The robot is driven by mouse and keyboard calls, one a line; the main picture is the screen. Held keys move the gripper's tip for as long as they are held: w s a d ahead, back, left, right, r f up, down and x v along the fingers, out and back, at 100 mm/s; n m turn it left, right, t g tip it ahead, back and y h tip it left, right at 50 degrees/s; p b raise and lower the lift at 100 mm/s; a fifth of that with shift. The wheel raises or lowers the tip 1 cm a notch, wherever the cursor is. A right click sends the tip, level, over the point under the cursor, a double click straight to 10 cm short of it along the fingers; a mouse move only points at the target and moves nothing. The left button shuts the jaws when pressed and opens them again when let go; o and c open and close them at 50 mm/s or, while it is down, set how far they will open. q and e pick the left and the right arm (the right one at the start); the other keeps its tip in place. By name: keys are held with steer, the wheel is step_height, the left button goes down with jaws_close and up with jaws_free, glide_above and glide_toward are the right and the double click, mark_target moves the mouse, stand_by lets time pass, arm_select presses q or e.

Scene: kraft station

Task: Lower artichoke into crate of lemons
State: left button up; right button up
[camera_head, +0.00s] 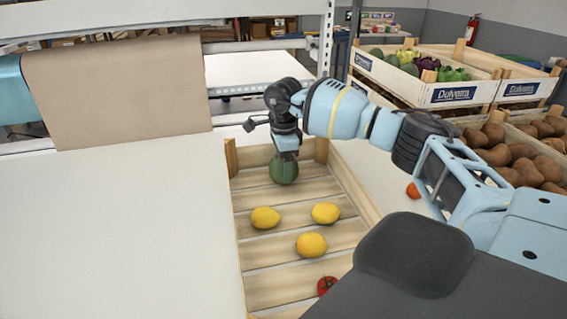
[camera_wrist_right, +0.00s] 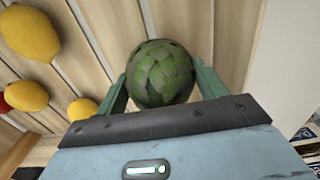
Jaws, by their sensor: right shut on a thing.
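The green artichoke (camera_head: 284,169) is between the fingers of my right gripper (camera_head: 285,156), at the far end of the wooden crate (camera_head: 362,195). The right wrist view shows the artichoke (camera_wrist_right: 160,73) with a finger on each side, and the right gripper (camera_wrist_right: 160,88) is shut on it. I cannot tell whether the artichoke touches the crate's slatted floor. Three lemons lie in the crate: a left one (camera_head: 265,218), a right one (camera_head: 326,213) and a nearer one (camera_head: 312,244). My left gripper is not in view.
A red tomato (camera_head: 327,285) lies at the crate's near end. Another tomato (camera_head: 413,190) lies outside, to the right. Crates of vegetables (camera_head: 455,93) and potatoes (camera_head: 510,155) stand at the right. A white table (camera_head: 110,230) lies left, with brown paper (camera_head: 118,85) behind it.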

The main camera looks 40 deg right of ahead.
steer(key=shift+f, duration=0.45)
stand_by(0.4)
steer(key=o, duration=1.2)
steer(key=shift+r, duration=3.95)
